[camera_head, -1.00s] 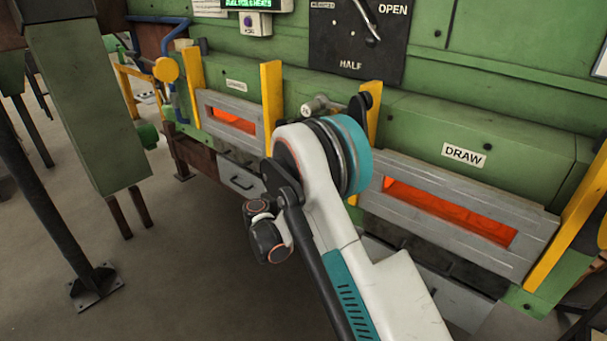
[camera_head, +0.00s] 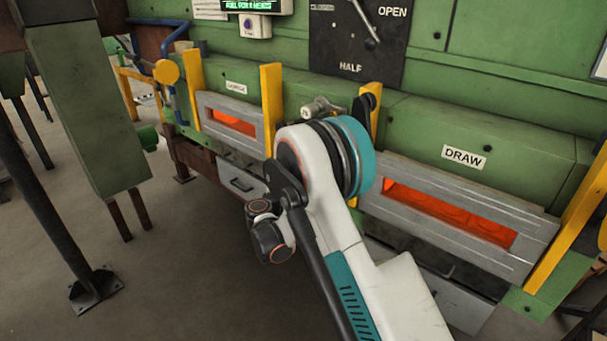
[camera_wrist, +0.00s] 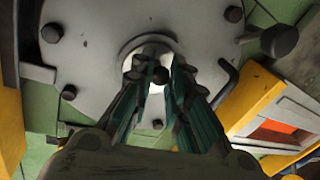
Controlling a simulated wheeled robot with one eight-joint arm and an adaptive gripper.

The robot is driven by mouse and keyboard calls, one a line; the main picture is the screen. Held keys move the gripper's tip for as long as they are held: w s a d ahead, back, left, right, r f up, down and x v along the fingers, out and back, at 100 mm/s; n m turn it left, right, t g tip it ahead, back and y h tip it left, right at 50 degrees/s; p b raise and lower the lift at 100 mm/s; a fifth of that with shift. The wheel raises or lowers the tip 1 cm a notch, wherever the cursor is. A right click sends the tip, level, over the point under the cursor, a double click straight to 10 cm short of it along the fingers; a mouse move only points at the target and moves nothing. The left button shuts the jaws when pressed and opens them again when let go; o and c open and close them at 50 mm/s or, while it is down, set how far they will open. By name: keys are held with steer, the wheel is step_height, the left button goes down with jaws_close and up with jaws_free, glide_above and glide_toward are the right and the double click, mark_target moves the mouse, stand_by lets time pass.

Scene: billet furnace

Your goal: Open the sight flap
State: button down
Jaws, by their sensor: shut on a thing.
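In the wrist view, a round grey bolted plate (camera_wrist: 95,75) fills much of the picture, with a raised ring and a bright centre. I cannot tell for certain which part is the sight flap. My gripper (camera_wrist: 160,80) is in front of the ring, its green-sided fingers closed around a small dark knob (camera_wrist: 160,75). The fingers partly hide the ring and the knob. In the head view, my arm hides the gripper and the grey plate.
A black round knob (camera_wrist: 280,40) sticks out right of the plate. Yellow posts (camera_head: 271,105) flank the grey doors with glowing slots, including the DRAW door (camera_head: 535,235). A black lever panel (camera_head: 350,45) is above.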

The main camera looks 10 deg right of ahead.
steer(key=s+d+r+n+g+h+p, duration=0.1)
steer(key=r+n, duration=0.3)
steer(key=n, duration=0.6)
steer(key=s+d+r+n+g+p, duration=0.1)
steer(key=r+n+g, duration=0.3)
steer(key=n, duration=0.6)
steer(key=shift+s+d+r+n+h, duration=0.3)
steer(key=shift+s+r+h, duration=0.1)
steer(key=shift+s+r, duration=0.4)
steer(key=shift+a, duration=0.1)
steer(key=c, duration=1.5)
jaws_free()
